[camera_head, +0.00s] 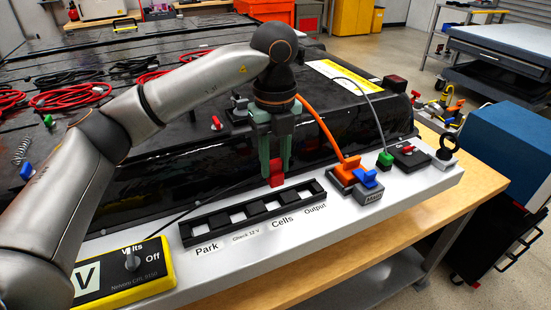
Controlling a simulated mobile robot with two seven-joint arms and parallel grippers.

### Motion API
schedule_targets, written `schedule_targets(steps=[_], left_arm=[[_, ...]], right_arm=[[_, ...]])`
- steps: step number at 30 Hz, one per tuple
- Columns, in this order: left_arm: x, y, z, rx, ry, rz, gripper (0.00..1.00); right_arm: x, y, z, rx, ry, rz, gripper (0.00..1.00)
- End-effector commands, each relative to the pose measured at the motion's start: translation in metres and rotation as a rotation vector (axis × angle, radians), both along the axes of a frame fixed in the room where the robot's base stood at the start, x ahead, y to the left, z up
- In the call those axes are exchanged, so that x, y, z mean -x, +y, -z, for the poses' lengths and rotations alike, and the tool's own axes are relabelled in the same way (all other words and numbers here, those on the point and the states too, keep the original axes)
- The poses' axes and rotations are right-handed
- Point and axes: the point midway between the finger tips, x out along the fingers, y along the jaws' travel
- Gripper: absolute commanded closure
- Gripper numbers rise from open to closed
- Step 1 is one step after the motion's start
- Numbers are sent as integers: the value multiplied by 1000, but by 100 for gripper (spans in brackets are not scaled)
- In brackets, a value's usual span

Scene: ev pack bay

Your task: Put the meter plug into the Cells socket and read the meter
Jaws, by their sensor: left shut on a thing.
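The red meter plug (277,177) is in the jaws of my left gripper (278,162), which points down and is shut on it. The plug's lower end shows just above the back edge of the black socket strip (222,229), roughly behind the Cells label (283,221). The plug looks upright; the gap to the strip is hard to judge. The strip has several pale openings labelled Park, Check 12 V, Cells and Output. The yellow-edged meter (155,283) is at the lower left, its knob (132,262) beside Volts and Off. Its display is not visible. My right gripper is not in view.
A large black pack (130,185) fills the area behind the strip, with red cables (70,95) on top. An orange connector (346,175) with an orange cable, a blue-tabbed block (368,194) and a green plug (385,158) stand right of the strip.

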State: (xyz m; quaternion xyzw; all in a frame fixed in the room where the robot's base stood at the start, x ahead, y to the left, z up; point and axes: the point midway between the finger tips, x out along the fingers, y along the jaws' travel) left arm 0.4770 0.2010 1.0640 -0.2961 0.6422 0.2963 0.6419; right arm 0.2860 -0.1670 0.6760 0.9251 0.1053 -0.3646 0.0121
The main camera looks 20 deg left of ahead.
Motion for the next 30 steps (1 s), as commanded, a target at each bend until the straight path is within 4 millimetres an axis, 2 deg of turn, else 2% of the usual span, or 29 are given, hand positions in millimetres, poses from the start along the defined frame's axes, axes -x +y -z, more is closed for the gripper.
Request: schedule_targets(steps=[6, 30], left_arm=[[-1, 2, 13, 0, 0, 0, 100], [-5, 6, 52, 0, 0, -1, 100]], right_arm=[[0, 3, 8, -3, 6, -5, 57], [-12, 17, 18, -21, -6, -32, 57]])
